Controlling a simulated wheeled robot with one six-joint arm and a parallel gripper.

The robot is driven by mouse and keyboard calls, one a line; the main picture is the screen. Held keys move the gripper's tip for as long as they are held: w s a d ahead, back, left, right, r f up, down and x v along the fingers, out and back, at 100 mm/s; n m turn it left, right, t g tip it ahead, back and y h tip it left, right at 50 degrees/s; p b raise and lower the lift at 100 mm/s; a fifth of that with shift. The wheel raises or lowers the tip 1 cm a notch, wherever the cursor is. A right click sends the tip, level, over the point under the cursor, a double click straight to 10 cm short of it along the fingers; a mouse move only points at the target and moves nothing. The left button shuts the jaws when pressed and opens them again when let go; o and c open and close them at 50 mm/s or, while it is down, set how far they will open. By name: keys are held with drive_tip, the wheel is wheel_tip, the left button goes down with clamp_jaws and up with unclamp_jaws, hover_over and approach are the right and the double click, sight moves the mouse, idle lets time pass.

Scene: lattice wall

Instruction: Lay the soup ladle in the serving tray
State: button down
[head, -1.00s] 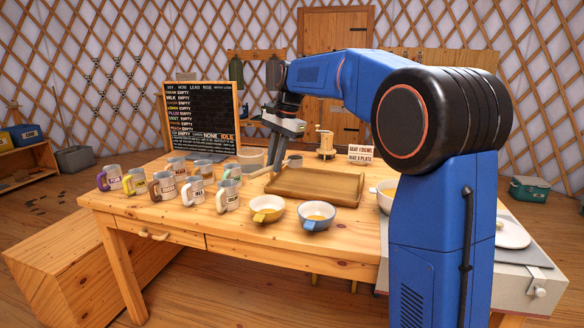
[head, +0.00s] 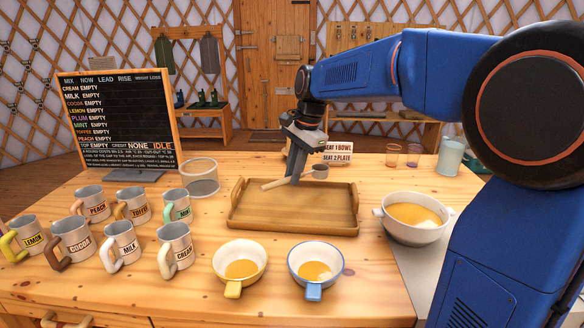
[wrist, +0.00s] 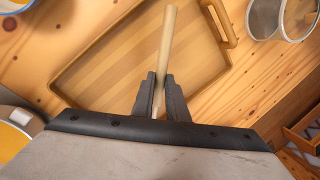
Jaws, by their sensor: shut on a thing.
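The soup ladle has a pale wooden handle (head: 275,183) and a small grey cup (head: 320,172). My gripper (head: 295,181) is shut on the handle and points down over the back part of the wooden serving tray (head: 290,222). In the wrist view, the handle (wrist: 167,45) runs up between the fingertips (wrist: 160,84), above the tray (wrist: 88,62). The ladle's cup is hidden in that view. The tray lies flat on the table, and its visible floor is empty. I cannot tell how far the ladle is above it.
Several labelled mugs (head: 121,243) stand farther left. A yellow bowl (head: 240,265) and a blue bowl (head: 315,265) sit in front. A large white bowl (head: 412,217) is at right, and a sign (head: 338,153) stands behind.

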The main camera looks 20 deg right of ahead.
drive_tip(key=shift+s+d+x, duration=0.15)
drive_tip(key=shift+x, duration=0.75)
drive_tip(key=shift+s+d+x, duration=0.1)
drive_tip(key=shift+d+x, duration=0.05)
drive_tip(key=shift+x, duration=0.75)
drive_tip(key=shift+s+d+x, duration=0.15)
drive_tip(key=shift+x, duration=0.8)
drive_tip(key=shift+f, duration=0.7)
drive_tip(key=c, duration=1.7)
unclamp_jaws()
drive_tip(key=shift+o, duration=0.8)
drive_tip(key=o, duration=0.5)
drive_tip(key=shift+v, duration=3.5)
drive_tip(key=shift+w+a, duration=0.1)
drive_tip(key=shift+a, duration=0.05)
